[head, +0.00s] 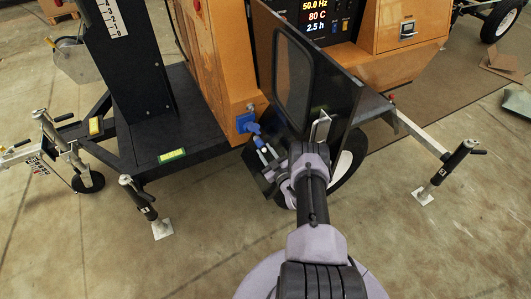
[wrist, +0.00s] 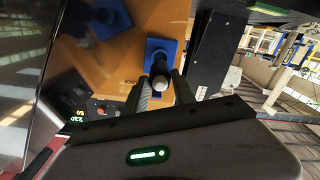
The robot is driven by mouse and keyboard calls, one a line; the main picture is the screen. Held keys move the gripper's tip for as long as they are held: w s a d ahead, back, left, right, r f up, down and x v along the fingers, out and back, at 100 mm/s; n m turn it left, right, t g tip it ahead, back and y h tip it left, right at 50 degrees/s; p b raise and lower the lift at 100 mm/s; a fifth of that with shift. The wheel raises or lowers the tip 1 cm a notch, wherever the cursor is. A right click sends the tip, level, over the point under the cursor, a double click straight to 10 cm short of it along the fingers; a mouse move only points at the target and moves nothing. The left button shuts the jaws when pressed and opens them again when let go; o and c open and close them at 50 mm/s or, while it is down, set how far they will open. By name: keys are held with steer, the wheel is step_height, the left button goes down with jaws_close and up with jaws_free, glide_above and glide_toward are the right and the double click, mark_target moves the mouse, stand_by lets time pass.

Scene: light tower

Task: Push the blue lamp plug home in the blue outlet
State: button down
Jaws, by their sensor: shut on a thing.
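The blue outlet (head: 243,122) is on the orange cabinet's lower left side in the head view. In the wrist view its blue square body (wrist: 161,46) is straight ahead of my gripper. The blue lamp plug (head: 255,129) points at the outlet and meets it or nearly so; I cannot tell how deep it sits. In the wrist view the plug (wrist: 160,69) looks dark, with a pale round rear end. My gripper (wrist: 163,88) is shut on the plug, one finger on each side. The fingertips also show in the head view (head: 262,143), partly hidden by my wrist.
A dark open door (head: 318,75) stands close to the right of my gripper in the head view. A second blue shape (wrist: 110,17) shows in the wrist view, possibly a reflection. A black deck (head: 180,125) lies left; a wheel (head: 350,157) is below the door.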

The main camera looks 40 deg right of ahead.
mark_target(257, 140)
steer(key=shift+b+x, duration=1.1)
steer(key=shift+x, duration=0.85)
steer(key=shift+w, duration=0.35)
steer(key=shift+x, duration=1.6)
steer(key=c, duration=0.9)
jaws_free()
steer(key=shift+c, duration=0.2)
steer(key=shift+f, duration=0.1)
